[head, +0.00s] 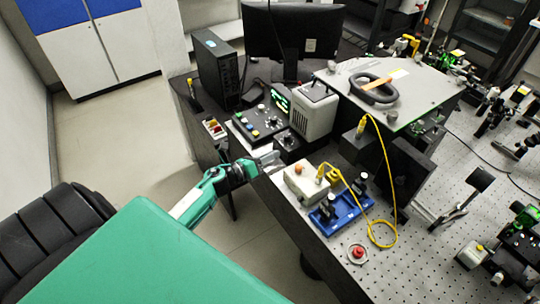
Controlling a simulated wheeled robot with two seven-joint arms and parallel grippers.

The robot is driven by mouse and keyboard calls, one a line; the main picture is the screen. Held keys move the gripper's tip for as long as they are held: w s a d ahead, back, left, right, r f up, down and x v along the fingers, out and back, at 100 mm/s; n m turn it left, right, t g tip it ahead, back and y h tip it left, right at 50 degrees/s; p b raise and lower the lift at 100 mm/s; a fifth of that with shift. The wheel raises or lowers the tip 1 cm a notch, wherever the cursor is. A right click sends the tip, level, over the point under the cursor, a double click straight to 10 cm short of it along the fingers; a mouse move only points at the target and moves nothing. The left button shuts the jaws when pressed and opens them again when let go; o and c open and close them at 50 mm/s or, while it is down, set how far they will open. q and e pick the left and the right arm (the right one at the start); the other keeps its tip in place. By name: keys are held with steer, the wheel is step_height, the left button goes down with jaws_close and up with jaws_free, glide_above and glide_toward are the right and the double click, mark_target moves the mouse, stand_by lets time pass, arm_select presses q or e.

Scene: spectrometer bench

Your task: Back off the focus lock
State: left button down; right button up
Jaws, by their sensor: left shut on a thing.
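My left gripper (269,158) reaches in from the left at the bench's near left edge. It is shut on a small part that its fingers mostly hide, apparently the focus lock. A beige box (306,186) with an orange knob (299,169) on top stands just to the right of the gripper. A small black box with knobs (290,142) sits just behind the gripper. My right gripper is not in view.
A blue tray (345,213) with black-topped parts and a yellow cable (386,190) lie right of the beige box. A red button (358,252) is near the front edge. A control panel (257,123) and grey instrument (314,110) stand behind. The perforated bench (425,255) has clear patches at front.

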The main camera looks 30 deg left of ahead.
arm_select(q)
steer(key=n, duration=0.3)
steer(key=shift+r+n+p, duration=0.1)
steer(key=shift+n+p, duration=0.2)
steer(key=shift+n, duration=0.1)
steer(key=n, duration=0.2)
steer(key=shift+a+n, duration=0.1)
steer(key=shift+n, duration=0.2)
steer(key=n+p, duration=0.2)
steer(key=n, duration=0.4)
steer(key=n+p, duration=0.1)
steer(key=n, duration=0.4)
steer(key=shift+n, duration=0.3)
steer(key=shift+n+p, duration=0.3)
steer(key=shift+n, duration=1.2)
steer(key=shift+f, duration=0.2)
steer(key=c, duration=1.4)
jaws_free()
